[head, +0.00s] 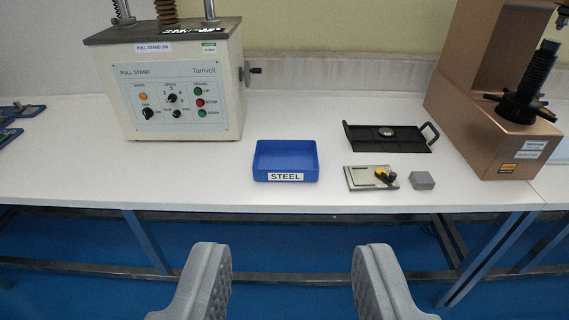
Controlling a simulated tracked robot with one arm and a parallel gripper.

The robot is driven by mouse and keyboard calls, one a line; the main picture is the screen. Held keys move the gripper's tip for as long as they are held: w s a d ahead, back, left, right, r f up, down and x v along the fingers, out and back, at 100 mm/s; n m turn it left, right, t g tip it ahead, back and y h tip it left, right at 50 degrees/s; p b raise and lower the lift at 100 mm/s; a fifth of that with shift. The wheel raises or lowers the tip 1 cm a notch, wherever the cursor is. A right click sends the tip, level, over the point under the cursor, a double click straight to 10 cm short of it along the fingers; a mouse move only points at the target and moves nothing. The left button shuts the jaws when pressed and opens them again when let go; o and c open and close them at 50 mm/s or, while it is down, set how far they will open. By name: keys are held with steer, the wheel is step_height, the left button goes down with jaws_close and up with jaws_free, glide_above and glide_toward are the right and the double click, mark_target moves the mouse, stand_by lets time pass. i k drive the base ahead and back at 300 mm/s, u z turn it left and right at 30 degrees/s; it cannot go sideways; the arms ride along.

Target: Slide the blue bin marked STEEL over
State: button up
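The blue bin (262,174) stands on the white bench top near its front edge, a little left of the middle of the view. It is open at the top and looks empty. A white label reading STEEL is on its front wall. My gripper (291,275) is in the lower part of the head view, its two grey fingers wide apart with nothing between them. It is in front of the bench edge, apart from the bin.
A pull stand (175,95) is behind left of the bin. Right of it are a black tray (365,135) holding a round disc, a flat plate (358,183) with a yellow-black item, and a grey block (422,181). A bronze tester (470,110) stands far right. Bench left of the bin is clear.

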mark_target(275, 161)
steer(key=u, duration=0.05)
steer(key=i, duration=1)
steer(key=z, duration=0.05)
